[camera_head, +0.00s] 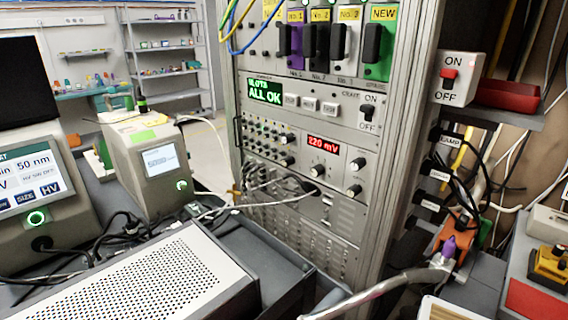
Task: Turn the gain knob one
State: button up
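The rack's instrument panel (338,178) has a red display (323,145) reading "220 mV". Several round black-and-silver knobs sit around it: a larger one (318,170) below the display, two at its right, an upper one (357,163) and a lower one (354,190), and a small one (287,160) at its left. Their labels are too small to read, so I cannot tell which is the gain knob. I cannot make out my gripper in this view.
Cables (262,192) plug in below the knobs. Above, a green screen (264,91) reads "ALL OK", beside an ON/OFF switch (367,112). A perforated grey box (165,275) stands in front. A grey curved tube (385,285) crosses at lower right.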

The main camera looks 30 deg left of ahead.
aim_at(289, 161)
jog(key=k+u, duration=0.1)
jog(key=u, duration=0.35)
jog(key=k+l+u, duration=0.1)
jog(key=u, duration=0.3)
jog(key=k+u, duration=0.15)
jog(key=u, duration=0.3)
jog(key=i+j+u, duration=0.2)
jog(key=k+l, duration=0.05)
jog(key=k, duration=0.05)
